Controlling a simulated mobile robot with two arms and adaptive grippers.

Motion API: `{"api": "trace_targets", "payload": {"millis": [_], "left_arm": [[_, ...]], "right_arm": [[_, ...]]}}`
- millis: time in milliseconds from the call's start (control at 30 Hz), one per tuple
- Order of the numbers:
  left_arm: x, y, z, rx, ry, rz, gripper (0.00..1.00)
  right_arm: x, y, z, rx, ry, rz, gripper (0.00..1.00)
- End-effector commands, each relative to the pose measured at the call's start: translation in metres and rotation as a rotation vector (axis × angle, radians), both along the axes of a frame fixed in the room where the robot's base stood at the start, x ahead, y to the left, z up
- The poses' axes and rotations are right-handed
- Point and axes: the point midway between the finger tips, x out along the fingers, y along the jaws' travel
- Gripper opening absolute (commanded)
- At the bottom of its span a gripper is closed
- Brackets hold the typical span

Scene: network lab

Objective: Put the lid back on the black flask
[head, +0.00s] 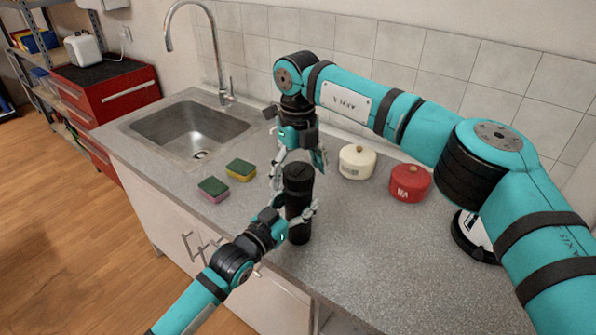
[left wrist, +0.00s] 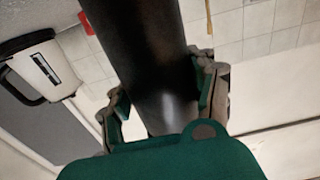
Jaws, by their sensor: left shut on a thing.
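The black flask (head: 298,231) stands upright near the counter's front edge in the head view. My left gripper (head: 292,215) is shut around its body, with a finger on either side. In the left wrist view the dark flask body (left wrist: 152,70) runs between the fingers of my left gripper (left wrist: 160,100). My right gripper (head: 296,165) points down at the flask's top, with fingers spread to its left and right. The dark top (head: 298,172) of the flask shows between them. I cannot tell whether this is a separate lid or whether the right fingers touch it.
A white canister (head: 357,162) and a red canister (head: 410,184) stand to the right, below my right arm. Two sponges, one (head: 241,169) behind the other (head: 214,189), lie left of the flask near the sink (head: 190,130). A white kettle (head: 472,232) stands at the right.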

Motion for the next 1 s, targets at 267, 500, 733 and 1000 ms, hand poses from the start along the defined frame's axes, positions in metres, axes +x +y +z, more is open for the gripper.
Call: {"api": "trace_targets", "payload": {"millis": [267,500,733,1000], "left_arm": [[0.000,0.000,0.000,-0.001,0.002,0.000,0.00],[0.000,0.000,0.000,-0.001,0.002,0.000,0.00],[0.000,0.000,0.000,-0.002,0.001,0.000,0.00],[0.000,0.000,0.000,-0.002,0.001,0.001,0.00]], "right_arm": [[0.000,0.000,0.002,-0.001,0.001,0.001,0.91],[0.000,0.001,0.040,0.000,-0.002,0.000,0.91],[0.000,0.001,0.089,0.000,-0.002,0.000,0.91],[0.000,0.001,0.117,-0.001,0.000,0.001,0.91]]}}
